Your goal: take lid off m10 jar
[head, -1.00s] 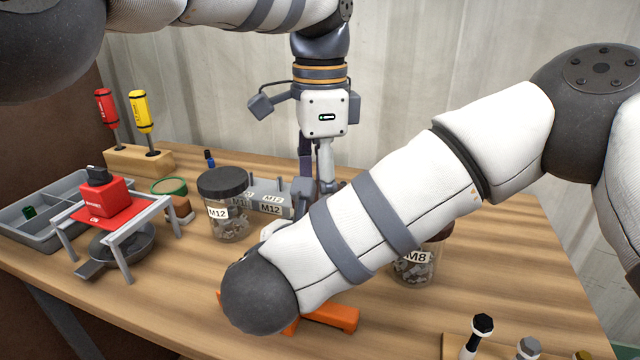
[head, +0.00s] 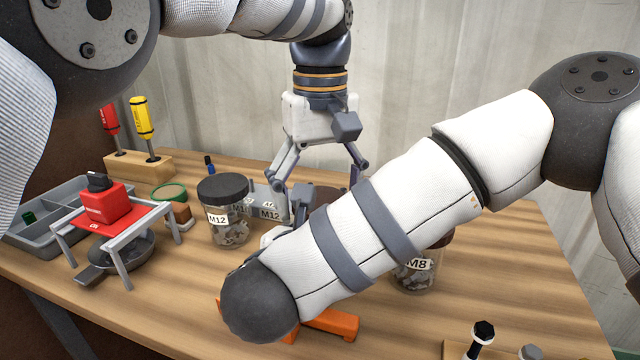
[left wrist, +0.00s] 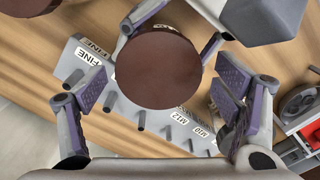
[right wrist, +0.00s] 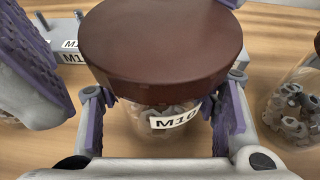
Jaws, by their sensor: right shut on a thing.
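The M10 jar (right wrist: 165,117) is clear, holds metal nuts and stands upright, with its dark brown lid (right wrist: 160,42) on top. In the left wrist view the round lid (left wrist: 158,67) is seen from above. In the head view the jar is mostly hidden behind my right arm. My right gripper (right wrist: 163,112) is shut on the jar's body below the lid. My left gripper (head: 322,188) points down over the jar and is open. Its two fingers (left wrist: 163,92) stand on either side of the lid with gaps between.
The M12 jar (head: 226,226) with a black lid stands left of the M10 jar, and the M8 jar (head: 414,272) stands to the right. A grey labelled rack (left wrist: 130,112) lies close behind. An orange tool (head: 332,323) lies in front under my right arm.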

